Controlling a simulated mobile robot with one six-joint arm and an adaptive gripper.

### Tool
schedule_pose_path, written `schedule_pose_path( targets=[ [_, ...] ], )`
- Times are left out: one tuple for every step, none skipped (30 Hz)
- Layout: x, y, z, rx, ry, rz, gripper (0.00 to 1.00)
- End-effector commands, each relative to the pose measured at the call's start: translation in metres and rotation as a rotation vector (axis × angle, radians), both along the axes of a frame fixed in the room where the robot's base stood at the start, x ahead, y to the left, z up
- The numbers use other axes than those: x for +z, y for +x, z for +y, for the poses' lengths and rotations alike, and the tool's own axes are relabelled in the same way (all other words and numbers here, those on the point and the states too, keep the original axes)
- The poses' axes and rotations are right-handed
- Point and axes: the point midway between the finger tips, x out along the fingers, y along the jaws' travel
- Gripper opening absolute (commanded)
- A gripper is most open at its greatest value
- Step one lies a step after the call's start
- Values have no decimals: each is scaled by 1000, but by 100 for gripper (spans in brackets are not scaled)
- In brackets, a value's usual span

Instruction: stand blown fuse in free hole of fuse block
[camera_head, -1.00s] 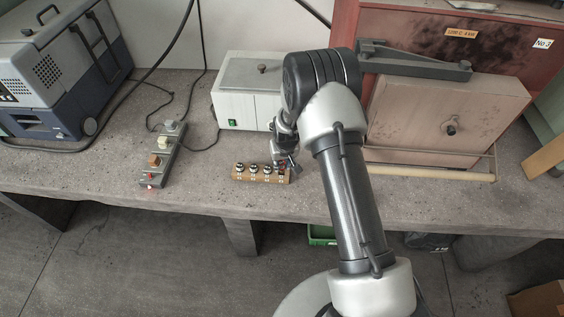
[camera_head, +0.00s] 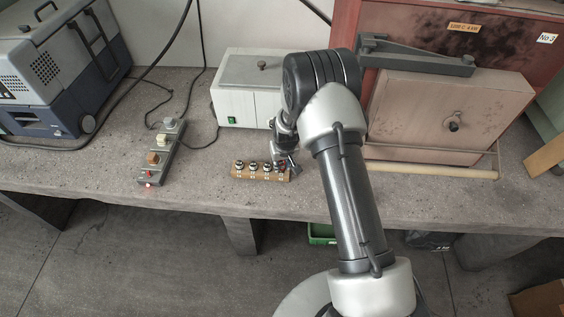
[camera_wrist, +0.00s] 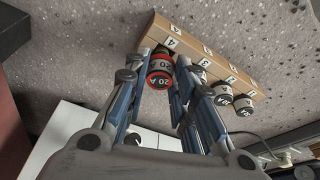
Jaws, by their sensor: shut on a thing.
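The fuse block (camera_head: 240,177) is a small wooden bar on the bench, with several fuses standing in a row on it. In the wrist view the block (camera_wrist: 190,43) shows number labels along it. My gripper (camera_wrist: 165,56) is shut on a red-banded fuse marked 20 A (camera_wrist: 159,81), at the end of the block by label 4. I cannot tell whether the fuse's hidden lower end is in the hole or just above it. Dark-capped fuses (camera_wrist: 222,95) stand beside it along the block. In the head view my gripper (camera_head: 285,162) is over the block's right end.
A pale metal box (camera_head: 240,95) stands just behind the block. A grey strip with switches and a lit red lamp (camera_head: 162,155) lies to the left. A large pinkish door panel (camera_head: 420,115) with a rail in front stands at right. Bench between strip and block is clear.

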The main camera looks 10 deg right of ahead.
Motion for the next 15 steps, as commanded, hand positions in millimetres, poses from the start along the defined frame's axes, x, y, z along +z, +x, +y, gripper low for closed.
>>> schedule_pose_path(
  targets=[
    [-2,0,0,0,0,0,2],
    [-2,0,0,0,0,0,2],
    [-3,0,0,0,0,0,2],
    [-3,0,0,0,0,0,2],
    [-4,0,0,0,0,0,2],
    [-5,0,0,0,0,0,2],
    [-5,0,0,0,0,0,2],
    [-6,0,0,0,0,0,2],
    [-6,0,0,0,0,0,2],
    [-7,0,0,0,0,0,2],
    [-8,0,0,0,0,0,2],
    [-8,0,0,0,0,0,2],
    [-9,0,0,0,0,0,2],
    [-9,0,0,0,0,0,2],
    [-10,0,0,0,0,0,2]
  ],
)
